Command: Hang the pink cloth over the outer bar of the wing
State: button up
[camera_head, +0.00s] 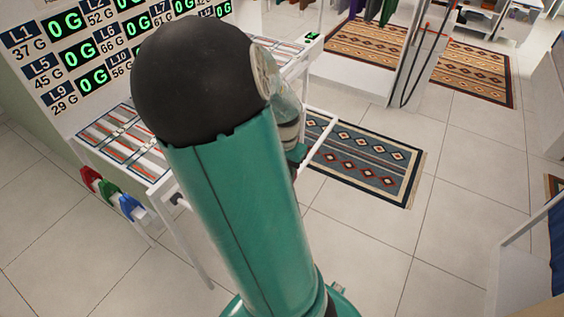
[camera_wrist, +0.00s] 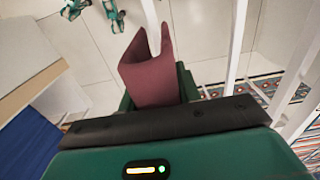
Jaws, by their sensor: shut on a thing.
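In the wrist view, the pink cloth (camera_wrist: 152,72), a dull dark pink, stands up as a folded piece between the green fingers of my gripper (camera_wrist: 157,90). My gripper is shut on its lower part. The cloth cannot be made out there, and most of my gripper is hidden behind my arm.
A board with green readouts (camera_head: 75,55) stands behind the rack. Red, green and blue items (camera_head: 108,190) hang at the rack's left end. A patterned rug (camera_head: 375,165) lies right of the wing. A white frame with blue cloth (camera_head: 555,240) stands far right. The tiled floor between is open.

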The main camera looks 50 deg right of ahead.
jog(key=shift+s+a+f, duration=0.1)
jog(key=shift+a+f, duration=0.05)
jog(key=shift+f, duration=0.35)
jog(key=shift+s+a+f, duration=0.15)
jog(key=shift+f, duration=4.75)
jog(key=shift+r, duration=0.7)
jog(key=o, duration=1.1)
